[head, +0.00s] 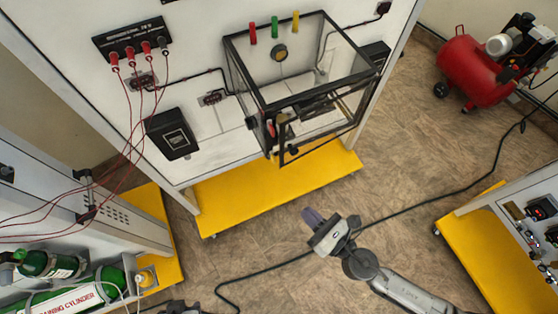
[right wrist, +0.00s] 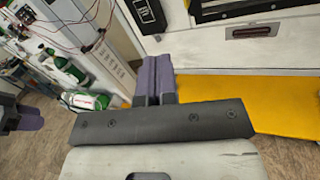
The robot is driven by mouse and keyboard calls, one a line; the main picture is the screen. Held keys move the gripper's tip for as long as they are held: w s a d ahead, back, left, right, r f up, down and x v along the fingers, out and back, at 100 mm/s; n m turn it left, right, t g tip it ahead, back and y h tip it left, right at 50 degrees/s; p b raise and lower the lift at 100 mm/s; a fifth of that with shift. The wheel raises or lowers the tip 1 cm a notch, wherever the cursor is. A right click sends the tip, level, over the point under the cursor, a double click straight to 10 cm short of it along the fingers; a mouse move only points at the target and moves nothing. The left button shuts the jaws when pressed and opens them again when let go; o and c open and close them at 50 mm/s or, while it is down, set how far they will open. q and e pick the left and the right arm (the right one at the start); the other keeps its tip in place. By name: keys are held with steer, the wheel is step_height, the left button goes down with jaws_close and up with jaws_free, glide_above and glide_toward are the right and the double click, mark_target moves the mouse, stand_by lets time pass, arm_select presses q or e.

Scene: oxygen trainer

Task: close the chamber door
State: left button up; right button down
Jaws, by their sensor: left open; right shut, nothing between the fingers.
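The chamber (head: 303,85) is a clear box with a black frame on the white panel. Its front door frame (head: 320,146) faces me above the yellow base; I cannot tell how far it stands open. My right gripper (head: 312,217) is shut and empty, below and in front of the chamber, apart from it. Its purple fingers lie together in the right wrist view (right wrist: 154,82). My left gripper (right wrist: 30,118) shows its purple fingers at the left edge of the right wrist view, far from the chamber; only a dark part shows at the bottom of the head view.
The yellow base (head: 275,190) juts out under the panel. A black cable (head: 420,205) runs over the floor. A red compressor (head: 478,68) stands at the back right. Green cylinders (head: 75,290) lie at the lower left, with red leads above. Another bench (head: 520,225) stands at right.

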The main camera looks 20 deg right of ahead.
steer(key=w+d+t+h, duration=0.1)
steer(key=w+d+h, duration=0.1)
steer(key=d+h, duration=0.15)
steer(key=p, duration=0.3)
glide_toward(287, 157)
steer(key=shift+h, duration=0.25)
steer(key=x, duration=0.5)
steer(key=shift+w+a, duration=0.25)
steer(key=shift+a, duration=0.1)
steer(key=shift+p+x, duration=0.35)
steer(key=shift+x, duration=0.5)
steer(key=shift+w, duration=0.1)
steer(key=shift+w+m, duration=0.1)
steer(key=shift+m, duration=0.2)
